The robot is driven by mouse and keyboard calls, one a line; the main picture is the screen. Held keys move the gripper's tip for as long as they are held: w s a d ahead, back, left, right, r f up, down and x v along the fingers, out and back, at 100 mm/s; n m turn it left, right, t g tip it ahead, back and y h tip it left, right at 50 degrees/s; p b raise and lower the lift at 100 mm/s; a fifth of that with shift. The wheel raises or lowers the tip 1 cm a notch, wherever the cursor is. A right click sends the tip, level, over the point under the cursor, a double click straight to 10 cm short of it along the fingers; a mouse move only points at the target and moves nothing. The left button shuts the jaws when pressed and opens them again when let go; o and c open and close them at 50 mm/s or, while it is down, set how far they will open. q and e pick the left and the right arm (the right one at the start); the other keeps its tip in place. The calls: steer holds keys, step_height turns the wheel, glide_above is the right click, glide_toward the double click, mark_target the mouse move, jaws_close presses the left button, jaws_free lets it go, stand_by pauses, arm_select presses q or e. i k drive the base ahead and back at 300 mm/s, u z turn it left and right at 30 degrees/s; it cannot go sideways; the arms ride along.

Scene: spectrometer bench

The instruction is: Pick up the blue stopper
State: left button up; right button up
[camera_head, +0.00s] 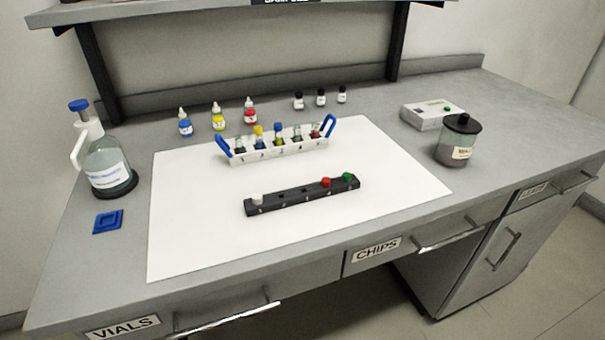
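A small blue stopper (278,126) sits on top of the middle vial in the white vial rack (235,157), which has blue handles at both ends. A yellow stopper (258,129) stands just left of it on a neighbouring vial. A black strip holder (291,202) in front of the rack carries a white stopper (257,199) at its left end, with a red stopper (326,182) and a green stopper (348,177) at its right. Dark empty slots show between them. Neither of my grippers is in view.
A white mat (200,240) lies under rack and holder, with clear room in front. A blue-capped bottle (108,168) and blue square piece (108,221) are left. Dropper bottles (219,121) stand behind. A dark-lidded jar (457,143) and white box (430,115) are right. A shelf (200,12) overhangs.

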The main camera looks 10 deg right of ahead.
mark_target(277, 126)
steer(key=u, duration=0.8)
steer(key=i, duration=1.05)
steer(key=z, duration=0.1)
